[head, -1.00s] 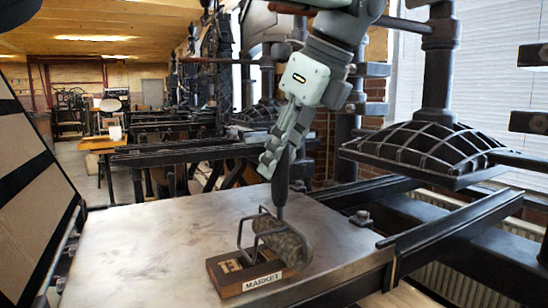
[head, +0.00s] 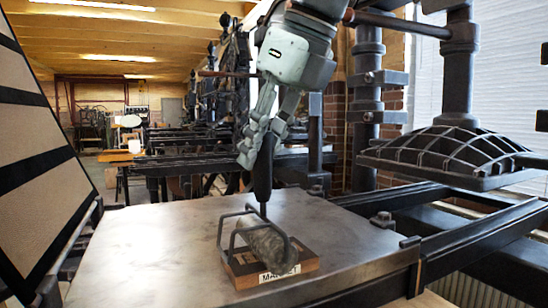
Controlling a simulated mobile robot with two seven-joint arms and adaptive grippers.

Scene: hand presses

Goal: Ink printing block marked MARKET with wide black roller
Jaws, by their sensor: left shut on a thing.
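The printing block (head: 305,263) is a low brown wooden block with a white label reading MARKET on its front side. It lies on the metal press bed. The roller (head: 266,247) is a mottled dark grey cylinder in a bent wire frame with a dark upright handle (head: 263,183). It is over the left and middle part of the block and hides much of its top face. It appears to touch the block. My left gripper (head: 259,152) is shut on the roller's handle from above. My right gripper is not in view.
The flat metal bed (head: 150,240) is bare left of the block. A framed panel with dark bands (head: 30,150) stands at the left. A black ribbed press plate (head: 445,155) hangs at the right above dark rails (head: 480,225). More presses stand behind.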

